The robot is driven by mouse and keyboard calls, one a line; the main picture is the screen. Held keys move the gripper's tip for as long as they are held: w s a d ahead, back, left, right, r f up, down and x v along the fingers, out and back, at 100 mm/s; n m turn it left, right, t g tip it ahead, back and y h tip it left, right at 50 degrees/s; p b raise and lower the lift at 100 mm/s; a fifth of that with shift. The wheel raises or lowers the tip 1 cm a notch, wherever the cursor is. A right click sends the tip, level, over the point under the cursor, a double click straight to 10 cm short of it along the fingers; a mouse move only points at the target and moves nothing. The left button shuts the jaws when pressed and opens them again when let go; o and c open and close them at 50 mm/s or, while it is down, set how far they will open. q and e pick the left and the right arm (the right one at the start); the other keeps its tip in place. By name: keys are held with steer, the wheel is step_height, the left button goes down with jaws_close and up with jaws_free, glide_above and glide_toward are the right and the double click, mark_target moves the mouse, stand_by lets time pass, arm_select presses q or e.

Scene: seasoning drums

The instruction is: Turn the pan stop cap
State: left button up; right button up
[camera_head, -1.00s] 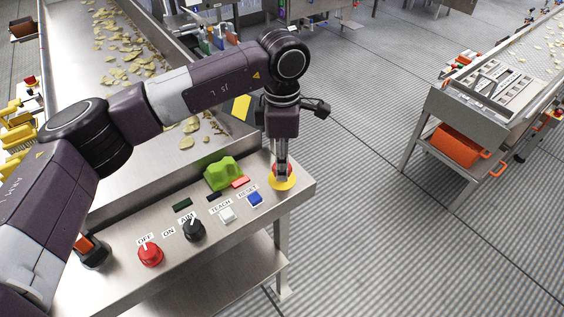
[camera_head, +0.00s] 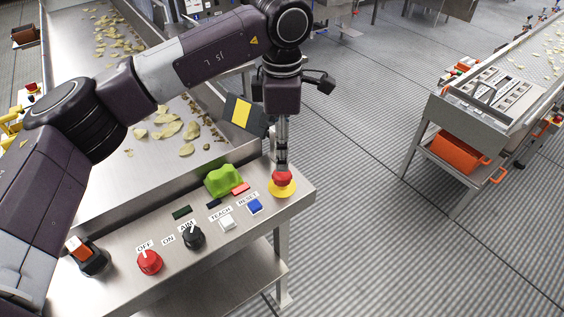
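A red mushroom-shaped cap (camera_head: 282,178) sits on a yellow round base (camera_head: 283,190) at the far right corner of the steel control panel (camera_head: 130,285). No label reading "pan stop" can be made out beside it. My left gripper (camera_head: 282,166) points straight down just above the cap, its tips at or very near the cap's top. Its fingers look narrow and edge-on, so their opening is unclear. More of the red cap shows below the fingertips. My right gripper is not in view.
The panel also holds a red OFF knob (camera_head: 150,262), a black AIM knob (camera_head: 193,236), a white TEACH button (camera_head: 227,223), a blue RESET button (camera_head: 255,206) and a green lump (camera_head: 223,180). A chip-filled conveyor pan (camera_head: 150,165) lies behind.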

arm_select(q)
step_height(320, 180, up, 5)
steer(key=shift+r, duration=0.1)
stand_by(0.5)
